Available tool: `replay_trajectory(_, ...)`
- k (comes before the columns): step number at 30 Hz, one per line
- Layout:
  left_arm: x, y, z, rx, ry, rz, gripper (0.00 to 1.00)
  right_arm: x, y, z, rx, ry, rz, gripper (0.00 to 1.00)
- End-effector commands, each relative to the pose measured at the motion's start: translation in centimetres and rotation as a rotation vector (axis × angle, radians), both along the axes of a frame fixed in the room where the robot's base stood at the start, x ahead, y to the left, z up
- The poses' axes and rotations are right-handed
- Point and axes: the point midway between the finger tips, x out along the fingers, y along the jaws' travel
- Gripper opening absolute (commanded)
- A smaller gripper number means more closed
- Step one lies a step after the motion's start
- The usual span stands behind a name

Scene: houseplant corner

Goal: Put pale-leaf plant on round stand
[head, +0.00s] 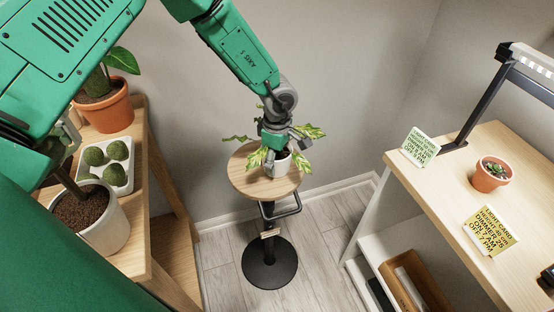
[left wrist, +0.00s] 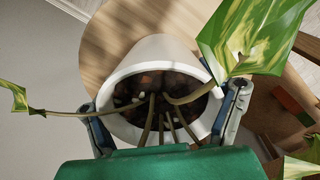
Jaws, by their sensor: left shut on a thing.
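The pale-leaf plant, with variegated green and cream leaves in a white pot (head: 279,166), is at the round stand (head: 250,185). The stand has a round wooden top, a black post and a black disc base. My left gripper (head: 275,150) is at the pot from above, shut on it. In the left wrist view, the gripper's fingers grip opposite sides of the white pot (left wrist: 165,50), with stems and dark soil inside. The wooden top (left wrist: 105,40) shows beyond the pot; I cannot tell whether the pot touches it. My right gripper is not in view.
A table (head: 450,205) at right holds a small succulent (head: 491,174), two cards and a lamp.

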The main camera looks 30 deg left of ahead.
Motion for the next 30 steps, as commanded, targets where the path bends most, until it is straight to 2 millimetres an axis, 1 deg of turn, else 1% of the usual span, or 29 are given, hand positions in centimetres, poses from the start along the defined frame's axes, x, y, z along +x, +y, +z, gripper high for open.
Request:
replay_trajectory(5,0.0,-0.2,-0.2,0.000,0.001,-0.001,0.25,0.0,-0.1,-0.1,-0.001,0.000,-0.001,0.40)
replay_trajectory(6,-0.1,-0.1,-0.3,-0.001,0.002,0.000,0.77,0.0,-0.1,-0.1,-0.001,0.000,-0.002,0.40)
replay_trajectory(8,-0.1,0.0,-0.3,-0.003,0.002,-0.001,0.98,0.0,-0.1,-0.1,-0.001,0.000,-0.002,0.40)
replay_trajectory(9,-0.1,0.1,-0.3,-0.004,0.002,-0.001,1.00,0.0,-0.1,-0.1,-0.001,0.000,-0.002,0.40)
replay_trajectory(16,-0.1,0.3,-0.4,-0.006,0.001,-0.001,1.00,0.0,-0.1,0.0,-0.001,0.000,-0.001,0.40)
replay_trajectory(20,0.0,0.1,0.6,-0.005,-0.001,0.000,1.00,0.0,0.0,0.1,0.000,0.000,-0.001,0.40)
replay_trajectory(23,0.0,0.1,2.2,-0.006,-0.003,0.000,1.00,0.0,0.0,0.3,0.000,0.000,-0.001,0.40)
replay_trajectory(30,0.0,0.0,7.5,-0.005,-0.004,0.000,1.00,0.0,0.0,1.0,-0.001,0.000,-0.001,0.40)
